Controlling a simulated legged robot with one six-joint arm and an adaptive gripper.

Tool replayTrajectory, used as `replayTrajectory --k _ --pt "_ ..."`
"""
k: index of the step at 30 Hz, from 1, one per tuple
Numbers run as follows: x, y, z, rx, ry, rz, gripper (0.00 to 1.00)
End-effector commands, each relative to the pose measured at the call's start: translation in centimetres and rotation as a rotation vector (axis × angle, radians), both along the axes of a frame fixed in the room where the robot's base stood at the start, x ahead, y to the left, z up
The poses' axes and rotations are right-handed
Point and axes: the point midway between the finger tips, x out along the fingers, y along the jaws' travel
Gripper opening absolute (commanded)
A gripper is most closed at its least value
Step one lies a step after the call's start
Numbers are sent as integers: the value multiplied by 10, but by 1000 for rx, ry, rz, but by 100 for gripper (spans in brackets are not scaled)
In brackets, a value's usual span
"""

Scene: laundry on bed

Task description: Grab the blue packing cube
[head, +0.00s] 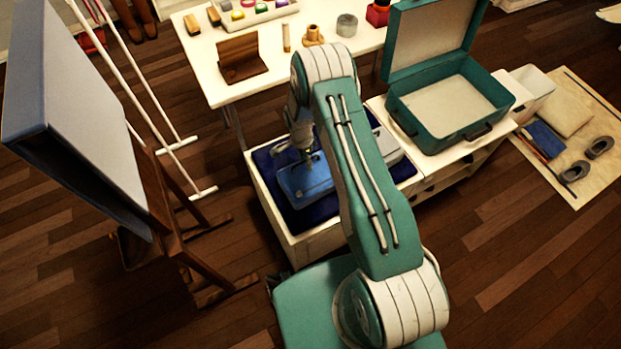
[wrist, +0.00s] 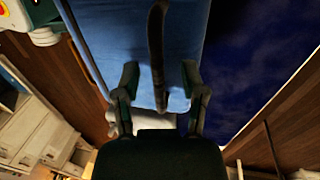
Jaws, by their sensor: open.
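The blue packing cube (head: 312,184) lies on a dark blue cloth (head: 268,165) on top of a low white cabinet. My gripper (head: 307,157) points down over the cube in the head view, partly hidden by my arm. In the wrist view the open fingers of my gripper (wrist: 161,78) stand on either side of a dark strap (wrist: 157,50), apart from it. I cannot tell whether the fingers touch the cube.
An open teal suitcase (head: 428,125) stands to the right, its pale interior empty. A grey item (head: 388,148) lies beside my arm. A white table (head: 215,82) with small objects is behind. An easel with a canvas (head: 85,135) stands at left. Shoes (head: 598,147) lie on a mat at right.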

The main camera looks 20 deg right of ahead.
Motion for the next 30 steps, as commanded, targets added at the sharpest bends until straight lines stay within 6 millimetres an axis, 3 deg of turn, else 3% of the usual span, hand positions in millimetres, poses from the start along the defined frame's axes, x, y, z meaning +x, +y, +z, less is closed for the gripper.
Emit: replayTrajectory --k 6,9,10,23,30 --pt "0 0 -2 0 -2 0 54" --pt "0 -1 -2 0 -1 0 9" --pt "0 0 -2 0 -1 0 0" --pt "1 0 -1 0 -2 0 0" --pt "1 0 17 0 -3 0 0"
